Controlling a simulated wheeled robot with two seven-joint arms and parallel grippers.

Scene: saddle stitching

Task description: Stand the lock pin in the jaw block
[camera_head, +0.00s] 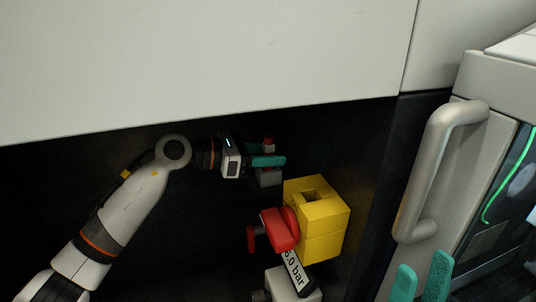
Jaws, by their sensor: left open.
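The yellow jaw block (331,217) stands right of centre, with a dark square opening in its top. My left gripper (267,155) reaches in from the left with its teal fingers open, above and to the left of the yellow block. A small red-topped piece (268,141), possibly the lock pin, shows just behind or between these fingers; I cannot tell which. A grey block (269,178) sits right below the fingers. My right gripper (421,278) shows only its two teal fingertips at the lower right, apart and with nothing between them.
A red handle (280,230) is on the left of the yellow block, above a label reading "6.0 bar" (296,272) and a light grey fitting. A pale panel (200,60) overhangs the dark recess. A large door handle (430,165) stands at the right.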

